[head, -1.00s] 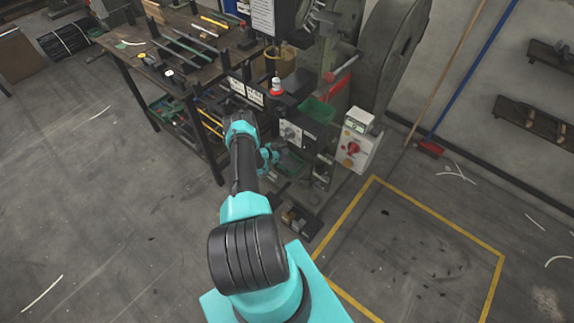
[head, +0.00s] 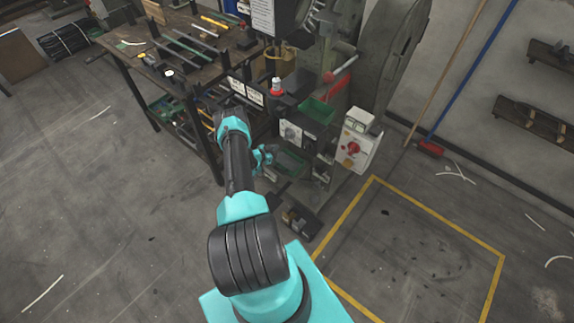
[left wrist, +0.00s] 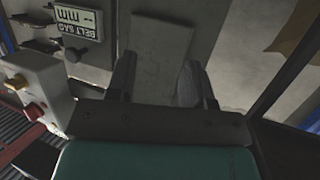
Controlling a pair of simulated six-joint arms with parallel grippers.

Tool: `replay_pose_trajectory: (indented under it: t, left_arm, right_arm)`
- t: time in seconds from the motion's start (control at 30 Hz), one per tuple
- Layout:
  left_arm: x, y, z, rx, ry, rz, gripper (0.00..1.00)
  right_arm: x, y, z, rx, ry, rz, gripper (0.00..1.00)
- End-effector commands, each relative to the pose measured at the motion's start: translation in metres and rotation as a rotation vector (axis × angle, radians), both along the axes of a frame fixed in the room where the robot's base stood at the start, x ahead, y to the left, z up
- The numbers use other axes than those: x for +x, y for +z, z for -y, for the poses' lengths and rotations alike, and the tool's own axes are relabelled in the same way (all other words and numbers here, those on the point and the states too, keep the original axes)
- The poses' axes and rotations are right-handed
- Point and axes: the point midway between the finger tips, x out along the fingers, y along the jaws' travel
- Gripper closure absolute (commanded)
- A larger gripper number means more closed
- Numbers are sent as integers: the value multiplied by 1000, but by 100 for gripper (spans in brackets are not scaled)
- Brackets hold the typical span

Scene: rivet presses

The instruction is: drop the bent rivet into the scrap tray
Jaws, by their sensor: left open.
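My left arm reaches toward the press, and its teal wrist (head: 262,157) is in front of the press base in the head view. In the left wrist view my left gripper (left wrist: 163,82) is open, its two dark fingers well apart. A pale grey flat plate shows beyond and between the fingers; I cannot tell that anything is held. A green tray (head: 317,111) sits on the press, and a second green tray (head: 290,162) sits lower down, beside my wrist. I cannot tell which is the scrap tray. I cannot make out the bent rivet. My right gripper is not in view.
A workbench (head: 150,65) with tools stands at the left. A white control box (head: 357,145) with a red knob stands right of the press.

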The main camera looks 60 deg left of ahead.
Motion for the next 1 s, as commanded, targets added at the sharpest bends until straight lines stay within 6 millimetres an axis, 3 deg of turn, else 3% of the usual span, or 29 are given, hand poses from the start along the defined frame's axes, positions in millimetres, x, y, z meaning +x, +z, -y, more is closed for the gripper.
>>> replay_pose_trajectory:
  t: [0.6,0.8,1.0]
  left_arm:
    - [-112,35,-1,0,3,0,53]
    - [-128,40,-1,2,2,0,53]
    - [-129,40,0,0,1,0,53]
  right_arm:
    - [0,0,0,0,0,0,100]
    - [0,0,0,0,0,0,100]
    - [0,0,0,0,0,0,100]
